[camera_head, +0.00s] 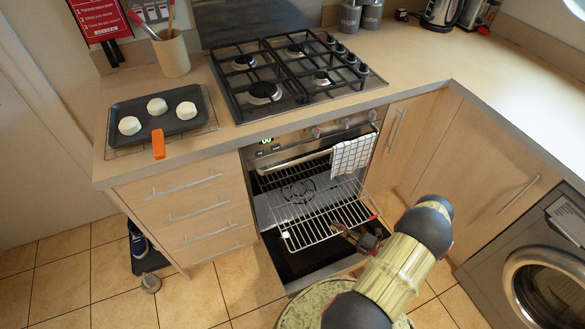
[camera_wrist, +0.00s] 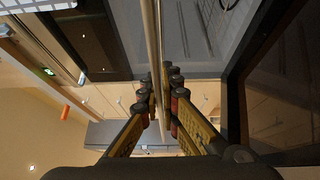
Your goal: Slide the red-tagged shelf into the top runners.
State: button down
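A wire shelf (camera_head: 312,212) sticks out of the open oven (camera_head: 272,200) toward the front; its back part lies inside the oven. My gripper (camera_head: 341,230) is at the shelf's front right edge. In the wrist view, the fingers (camera_wrist: 160,92) close in from both sides on a thin bar of the shelf (camera_wrist: 157,40), with little gap visible. A small red bit shows near the gripper in the head view; I cannot tell if it is the shelf's tag. The runners are too dark to make out.
The oven door (camera_head: 310,264) hangs open below the shelf. A checked towel (camera_head: 352,154) hangs on the right of the oven front. A tray (camera_head: 185,122) with white rounds and an orange handle (camera_head: 158,145) sits on the left counter. A washing machine (camera_head: 540,265) stands at right.

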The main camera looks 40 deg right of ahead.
aim_at(327, 184)
jog(key=shift+w+d, duration=0.25)
jog(key=shift+w, duration=0.6)
jog(key=shift+w+d+r, duration=0.1)
jog(key=shift+w+d, duration=0.25)
jog(key=shift+w, duration=1.1)
jog(key=shift+w+d+f, duration=0.1)
jog(key=shift+w+d, duration=0.25)
jog(key=shift+w, duration=1.1)
jog(key=shift+w+d+r, duration=0.1)
jog(key=shift+w+d, duration=0.25)
jog(key=shift+w, duration=1.25)
jog(key=w+d, duration=0.2)
jog(key=w, duration=0.8)
jog(key=w+d, duration=0.3)
jog(key=w, duration=0.7)
jog(key=shift+w, duration=0.15)
jog(key=c, duration=2.5)
grip_release()
jog(key=o, duration=0.5)
jog(key=shift+o, duration=0.2)
jog(key=v, duration=1.2)
